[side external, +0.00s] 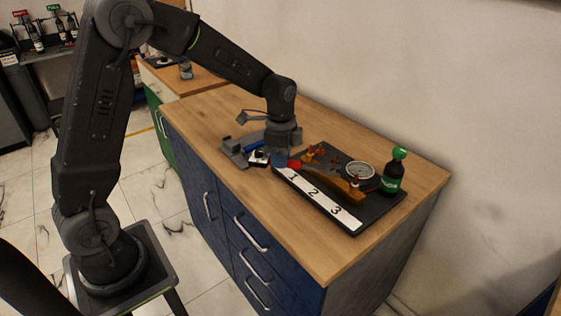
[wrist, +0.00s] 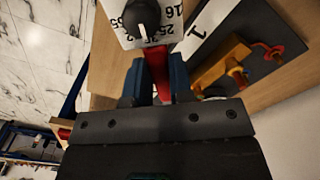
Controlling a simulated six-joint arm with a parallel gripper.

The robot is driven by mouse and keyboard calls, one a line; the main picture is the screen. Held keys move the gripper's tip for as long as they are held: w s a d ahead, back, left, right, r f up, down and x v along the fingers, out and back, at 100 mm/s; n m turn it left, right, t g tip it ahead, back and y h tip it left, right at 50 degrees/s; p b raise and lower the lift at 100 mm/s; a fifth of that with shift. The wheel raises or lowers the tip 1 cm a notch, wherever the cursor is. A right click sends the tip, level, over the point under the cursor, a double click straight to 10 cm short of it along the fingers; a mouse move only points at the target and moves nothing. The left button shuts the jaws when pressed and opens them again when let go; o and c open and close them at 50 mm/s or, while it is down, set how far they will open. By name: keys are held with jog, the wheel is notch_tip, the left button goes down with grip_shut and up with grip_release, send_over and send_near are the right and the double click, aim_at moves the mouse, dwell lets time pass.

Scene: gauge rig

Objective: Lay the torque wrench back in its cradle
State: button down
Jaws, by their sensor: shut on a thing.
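My gripper (side external: 282,158) reaches down close over the near-left part of the wooden bench top. In the wrist view its two blue-padded fingers (wrist: 162,82) are shut on a red bar, which I take to be the torque wrench (wrist: 162,88). A red end also shows beside the fingers in the side view (side external: 294,164). Most of the wrench is hidden by the gripper. A grey bracket (side external: 235,153), which looks like the cradle, stands left of my gripper.
A white plate with a black knob and numbers (wrist: 143,16) is close to the fingers.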

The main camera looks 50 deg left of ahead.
jog(key=shift+r, duration=0.4)
